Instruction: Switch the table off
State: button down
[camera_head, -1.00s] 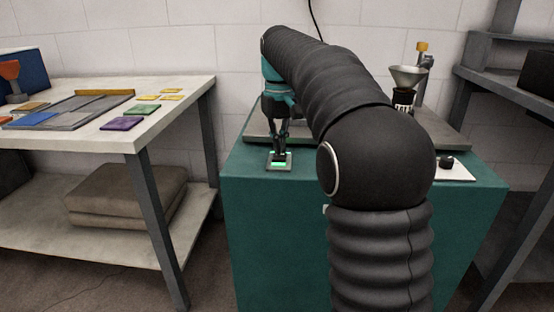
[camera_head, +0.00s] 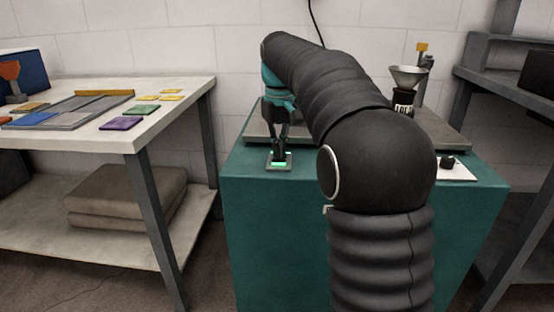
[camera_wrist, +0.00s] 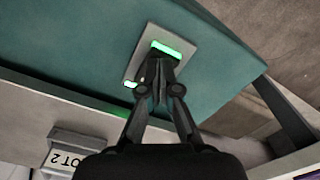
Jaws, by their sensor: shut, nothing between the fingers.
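The table is a teal cabinet (camera_head: 275,225) with a grey plate on its top. A small grey switch panel (camera_head: 289,164) with green-lit parts sits at the left of its top. In the wrist view the switch panel (camera_wrist: 135,66) shows a wide green light and a smaller bright one at its lower left corner. My gripper (camera_head: 279,155) is shut and empty, pointing down at the panel. In the wrist view my gripper (camera_wrist: 157,60) has its fingertips over the middle of the panel, just below the wide green light. I cannot tell whether the tips touch it; they hide part of it.
A funnel (camera_head: 408,76) over a dark labelled bottle stands at the back right of the cabinet. A white plate with a black knob (camera_head: 446,162) lies at the right. A worktable (camera_head: 180,110) with coloured tiles stands left, shelving (camera_head: 510,85) right.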

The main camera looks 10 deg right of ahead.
jog(key=shift+f, duration=0.3)
jog(key=shift+r, duration=0.1)
notch_tip(320, 180, up, 7)
jog(key=p, duration=0.6)
jog(key=shift+p, duration=0.35)
jog(key=shift+s, duration=0.1)
